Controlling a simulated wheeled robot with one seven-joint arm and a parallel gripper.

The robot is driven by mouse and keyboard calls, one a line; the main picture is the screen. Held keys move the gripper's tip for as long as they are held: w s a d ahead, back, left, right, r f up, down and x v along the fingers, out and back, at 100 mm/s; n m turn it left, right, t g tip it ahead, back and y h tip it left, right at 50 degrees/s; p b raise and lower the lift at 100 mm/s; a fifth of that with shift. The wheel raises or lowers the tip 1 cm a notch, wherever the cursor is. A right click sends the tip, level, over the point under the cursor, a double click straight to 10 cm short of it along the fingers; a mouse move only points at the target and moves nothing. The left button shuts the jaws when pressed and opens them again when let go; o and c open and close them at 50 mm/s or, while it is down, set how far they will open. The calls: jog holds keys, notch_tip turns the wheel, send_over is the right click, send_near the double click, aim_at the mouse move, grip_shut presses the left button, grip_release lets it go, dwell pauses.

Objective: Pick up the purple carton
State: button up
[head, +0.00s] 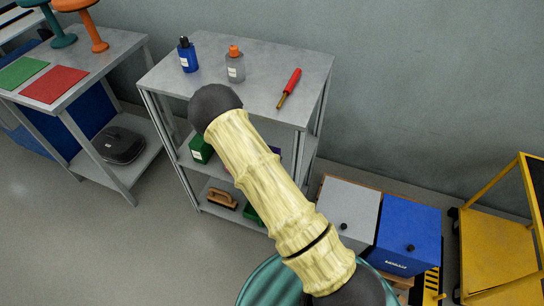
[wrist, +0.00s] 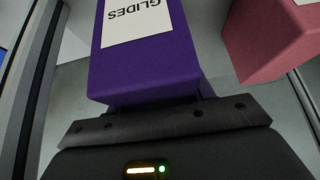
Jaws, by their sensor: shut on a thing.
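The purple carton (wrist: 148,62) fills the upper middle of the wrist view, with a white label reading "GLIDES" upside down to me. My gripper (wrist: 165,122) is right against its near end and shut on it. The fingertips are hidden by the carton. In the head view, my pale ribbed arm covers the middle of the grey shelf unit, and only a sliver of purple (head: 275,151) shows beside it. My gripper is hidden there.
A pink carton (wrist: 268,38) stands close to the right of the purple one. The shelf unit's (head: 208,50) top holds a blue bottle (head: 187,55), a grey bottle (head: 235,66) and a red-handled tool (head: 291,84). A green box (head: 201,149) is on the middle shelf. Shelf posts stand close on the left.

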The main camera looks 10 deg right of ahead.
jog(key=s+a, duration=0.8)
jog(key=s, duration=0.4)
jog(key=shift+s+r, duration=0.1)
